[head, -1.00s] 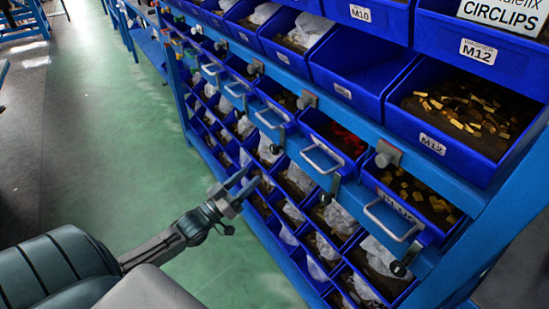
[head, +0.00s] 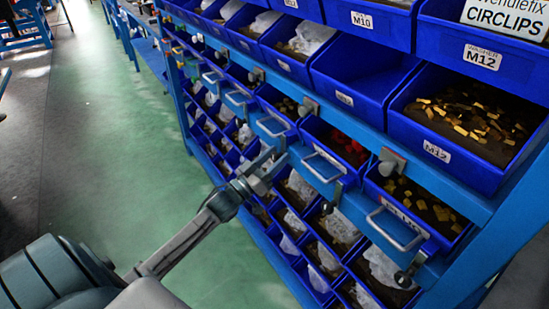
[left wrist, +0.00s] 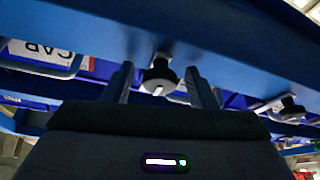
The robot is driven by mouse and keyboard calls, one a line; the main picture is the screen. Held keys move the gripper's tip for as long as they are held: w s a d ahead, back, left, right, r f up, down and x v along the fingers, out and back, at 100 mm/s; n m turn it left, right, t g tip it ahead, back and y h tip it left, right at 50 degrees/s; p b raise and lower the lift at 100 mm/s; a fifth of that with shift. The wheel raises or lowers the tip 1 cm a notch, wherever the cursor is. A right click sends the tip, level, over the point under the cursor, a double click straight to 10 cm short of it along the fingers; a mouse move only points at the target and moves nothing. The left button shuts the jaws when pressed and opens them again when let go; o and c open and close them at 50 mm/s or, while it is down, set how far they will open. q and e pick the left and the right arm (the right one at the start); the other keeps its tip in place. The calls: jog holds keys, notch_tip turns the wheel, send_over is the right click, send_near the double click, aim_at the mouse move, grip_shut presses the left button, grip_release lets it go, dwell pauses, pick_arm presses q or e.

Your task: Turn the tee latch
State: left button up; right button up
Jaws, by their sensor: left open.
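In the left wrist view a tee latch (left wrist: 158,76), a dark round knob with a pale bar, hangs below a blue rail. It shows between the two fingers of my left gripper (left wrist: 164,84), which is open. In the head view my left gripper (head: 270,160) is at the rack's lower blue rail, with its fingers pointing at the rail. It covers the spot in front of it there, so I cannot tell whether the fingers touch the latch. My right gripper is not in view.
Further latches sit along the rails, one (head: 333,190) right of my gripper and one (left wrist: 288,108) at right in the wrist view. Blue bins with grey handles (head: 322,162) fill the rack. Green floor (head: 110,130) left of the rack is clear.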

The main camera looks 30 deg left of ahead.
pick_arm(q)
jog(key=c, duration=1)
